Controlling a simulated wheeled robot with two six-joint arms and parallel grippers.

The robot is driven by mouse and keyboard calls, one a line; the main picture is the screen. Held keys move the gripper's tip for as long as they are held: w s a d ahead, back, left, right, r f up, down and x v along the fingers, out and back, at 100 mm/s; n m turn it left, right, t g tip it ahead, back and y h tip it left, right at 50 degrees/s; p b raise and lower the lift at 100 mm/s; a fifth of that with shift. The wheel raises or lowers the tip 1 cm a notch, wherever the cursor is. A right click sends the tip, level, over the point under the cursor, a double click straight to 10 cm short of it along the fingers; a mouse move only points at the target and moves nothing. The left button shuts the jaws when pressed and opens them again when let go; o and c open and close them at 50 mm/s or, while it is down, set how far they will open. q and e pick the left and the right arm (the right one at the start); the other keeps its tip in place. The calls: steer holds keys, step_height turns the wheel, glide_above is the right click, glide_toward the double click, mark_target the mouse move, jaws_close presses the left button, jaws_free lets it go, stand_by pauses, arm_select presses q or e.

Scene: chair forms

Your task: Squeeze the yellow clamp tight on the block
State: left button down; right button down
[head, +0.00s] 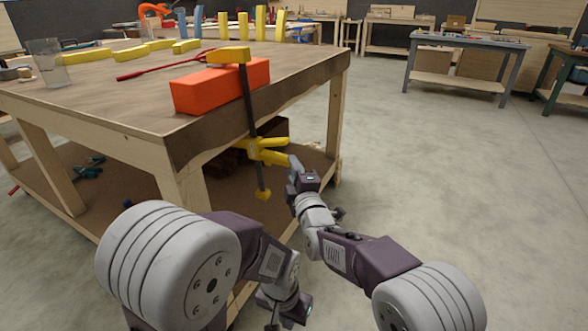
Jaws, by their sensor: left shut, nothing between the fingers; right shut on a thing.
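The orange-red block (220,87) lies on the wooden table (120,105) near its front right edge. The yellow clamp (268,151) stands upright at that edge. Its yellow upper jaw (228,55) is over the block's top, and its black bar (249,100) runs down past the edge. Its yellow grip and trigger are below the tabletop. My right gripper (294,164) is shut on the clamp's yellow trigger. My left gripper (276,316) is shut and empty, low beside the table leg. Whether a lower pad touches the table's underside is hidden.
A glass (48,63), several yellow bars (130,53) and a red rod-like tool (160,66) are on the table. A lower shelf (110,190) holds dark items. The floor (440,180) at right is clear, with other workbenches (465,60) behind.

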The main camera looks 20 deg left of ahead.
steer(key=shift+s+a+r+y, duration=0.15)
steer(key=shift+r, duration=0.45)
steer(key=shift+s+a+r+y, duration=0.1)
steer(key=shift+r+y, duration=0.05)
steer(key=shift+r, duration=0.45)
steer(key=d+f+b, duration=0.1)
steer(key=s+d+m+t+b, duration=0.1)
steer(key=b, duration=0.1)
steer(key=shift+s+d+f+h, duration=0.1)
steer(key=shift+s+f+h, duration=0.15)
steer(key=shift+f+h, duration=0.15)
steer(key=c, duration=1.3)
jaws_free()
steer(key=shift+d+r, duration=0.1)
steer(key=shift+d, duration=0.1)
steer(key=o, duration=0.5)
steer(key=shift+d+r, duration=0.1)
steer(key=shift+d, duration=0.15)
steer(key=shift+o, duration=0.8)
steer(key=shift+s+a+r+p, duration=0.1)
steer(key=shift+a+r+p, duration=0.15)
steer(key=shift+r+p, duration=0.55)
steer(key=shift+a+r+p, duration=0.2)
steer(key=shift+r+p, duration=0.4)
steer(key=shift+p, duration=0.25)
